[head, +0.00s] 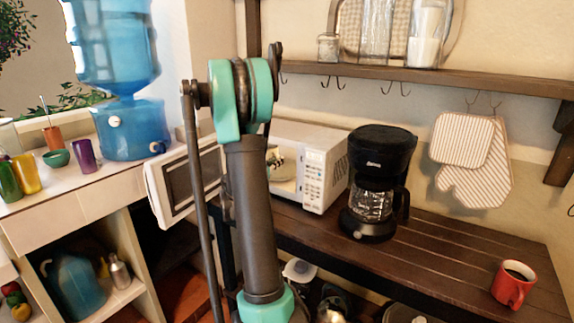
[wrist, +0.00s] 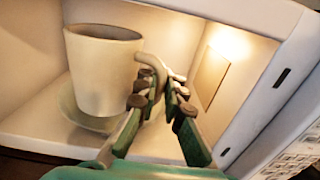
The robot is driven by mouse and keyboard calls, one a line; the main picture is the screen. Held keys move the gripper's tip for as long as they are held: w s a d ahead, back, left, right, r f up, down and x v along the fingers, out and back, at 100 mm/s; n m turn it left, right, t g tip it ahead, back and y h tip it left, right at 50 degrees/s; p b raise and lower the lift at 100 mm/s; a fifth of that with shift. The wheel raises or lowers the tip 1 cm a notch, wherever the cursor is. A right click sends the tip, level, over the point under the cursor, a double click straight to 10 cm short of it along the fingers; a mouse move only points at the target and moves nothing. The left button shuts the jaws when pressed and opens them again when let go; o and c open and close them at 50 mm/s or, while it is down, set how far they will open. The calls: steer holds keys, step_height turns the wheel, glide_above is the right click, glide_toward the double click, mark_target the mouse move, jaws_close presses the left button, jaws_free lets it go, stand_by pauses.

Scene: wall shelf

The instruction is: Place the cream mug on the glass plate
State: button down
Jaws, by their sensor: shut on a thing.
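The cream mug (wrist: 100,72) is upright inside the open microwave in the wrist view, with its handle toward the right. My gripper (wrist: 162,92) is shut on the mug's handle. The glass plate (wrist: 72,113) is a pale, see-through disc on the microwave floor, below the mug. The mug's base overlaps the plate in the picture; whether they touch is hard to tell. In the head view, my arm hides much of the microwave opening, and the mug and plate cannot be made out clearly there.
The microwave (head: 323,172) stands on the dark wooden counter (head: 430,258), its door (head: 186,181) swung open to the left. A black coffee maker (head: 378,180) stands to its right. A red mug (head: 512,285) is at the counter's right end. A wall shelf (head: 420,76) runs above.

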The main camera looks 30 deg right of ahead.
steer(key=x, duration=0.6)
steer(key=shift+d, duration=0.2)
steer(key=shift+f, duration=1.75)
steer(key=c, duration=1.6)
jaws_free()
steer(key=shift+f, duration=0.1)
